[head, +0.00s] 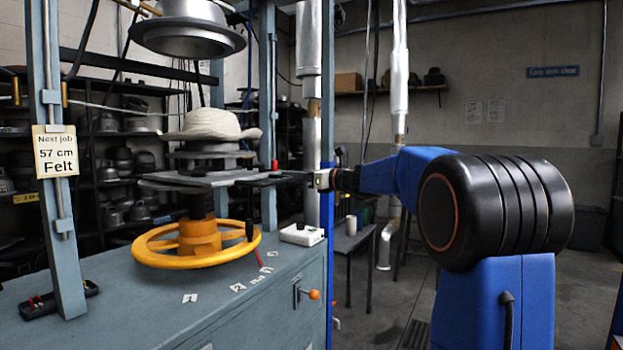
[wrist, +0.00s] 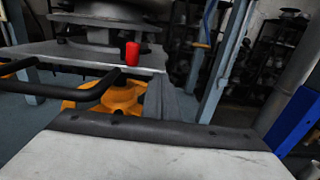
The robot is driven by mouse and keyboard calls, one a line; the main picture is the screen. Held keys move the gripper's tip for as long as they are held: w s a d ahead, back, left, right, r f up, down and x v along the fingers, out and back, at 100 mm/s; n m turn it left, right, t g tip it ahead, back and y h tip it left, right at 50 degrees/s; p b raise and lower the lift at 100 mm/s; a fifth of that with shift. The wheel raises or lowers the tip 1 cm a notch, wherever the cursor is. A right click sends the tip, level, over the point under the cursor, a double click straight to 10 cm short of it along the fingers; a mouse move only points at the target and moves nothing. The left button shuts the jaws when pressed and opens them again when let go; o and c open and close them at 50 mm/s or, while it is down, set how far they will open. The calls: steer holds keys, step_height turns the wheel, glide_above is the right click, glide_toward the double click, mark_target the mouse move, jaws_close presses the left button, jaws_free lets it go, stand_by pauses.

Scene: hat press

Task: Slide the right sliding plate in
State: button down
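The press has flat grey sliding plates (head: 190,181) under the felt hat and its round base. The plate edge also shows in the wrist view (wrist: 75,60). My gripper (head: 279,178) reaches in from the right, level with the plates and at their right side. Its fingertips are small and dark against dark parts there, so their opening and any contact are unclear. A red knob (head: 275,165) stands upright by it and also shows in the wrist view (wrist: 132,53). Black bent bars (wrist: 85,95) lie at the left of the wrist view, apart from the knob.
A pale hat (head: 211,126) sits above the plates, under a raised metal press head (head: 188,38). A yellow handwheel (head: 197,245) is below. Blue-grey posts (head: 268,110) flank the press. A white box (head: 302,234) lies on the bench. The floor behind my arm is partly open.

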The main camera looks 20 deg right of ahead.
steer(key=x, duration=0.9)
steer(key=shift+w+a, duration=0.1)
steer(key=shift+r, duration=0.25)
